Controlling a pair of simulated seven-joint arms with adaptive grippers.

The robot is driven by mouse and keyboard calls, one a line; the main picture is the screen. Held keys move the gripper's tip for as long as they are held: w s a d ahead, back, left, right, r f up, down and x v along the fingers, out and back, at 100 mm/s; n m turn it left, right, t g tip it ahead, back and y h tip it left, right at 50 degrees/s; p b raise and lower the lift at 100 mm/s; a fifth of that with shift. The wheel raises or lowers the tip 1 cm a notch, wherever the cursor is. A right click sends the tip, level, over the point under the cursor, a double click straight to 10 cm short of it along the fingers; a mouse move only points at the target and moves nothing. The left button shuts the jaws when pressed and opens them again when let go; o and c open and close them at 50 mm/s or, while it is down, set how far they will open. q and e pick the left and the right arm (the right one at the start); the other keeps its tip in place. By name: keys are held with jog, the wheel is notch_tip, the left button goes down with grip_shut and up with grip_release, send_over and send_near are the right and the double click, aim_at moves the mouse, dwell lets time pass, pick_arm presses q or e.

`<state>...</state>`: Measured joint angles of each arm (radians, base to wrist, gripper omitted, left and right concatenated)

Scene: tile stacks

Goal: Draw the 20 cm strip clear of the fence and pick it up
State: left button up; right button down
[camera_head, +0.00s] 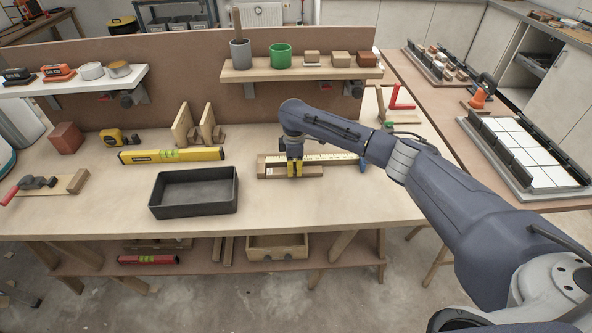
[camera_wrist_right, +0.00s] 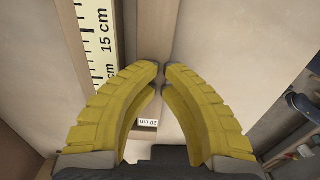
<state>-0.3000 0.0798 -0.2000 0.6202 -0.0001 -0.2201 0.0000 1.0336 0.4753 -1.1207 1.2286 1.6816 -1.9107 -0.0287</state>
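The 20 cm strip (camera_wrist_right: 157,28) is a narrow wooden piece with a small "20 cm" label near its lower end in the right wrist view. It lies alongside the fence, which carries a yellowish printed scale (camera_wrist_right: 93,30); the scale also shows in the head view (camera_head: 328,157). My right gripper (camera_wrist_right: 161,75) is over the strip, its yellow fingertips almost together and pointing down. I cannot tell whether the tips touch the strip's top. In the head view, the right gripper (camera_head: 295,169) hides part of the strip and fence. My left gripper is out of view.
A black open tray (camera_head: 194,208) stands left of the fence. A yellow spirit level (camera_head: 172,155) lies behind the tray. A shelf (camera_head: 300,73) with a green cup and blocks is at the back. The bench front is clear right of the tray.

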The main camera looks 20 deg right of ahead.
aim_at(295, 184)
jog(key=shift+s+a+f, duration=0.1)
jog(key=shift+s+a, duration=0.15)
jog(key=shift+s, duration=0.65)
jog(key=shift+s+a+f, duration=0.1)
jog(key=shift+s+a, duration=0.15)
jog(key=shift+s, duration=0.65)
jog(key=shift+r, duration=0.15)
jog(key=shift+r, duration=3)
jog(key=shift+w+r, duration=0.1)
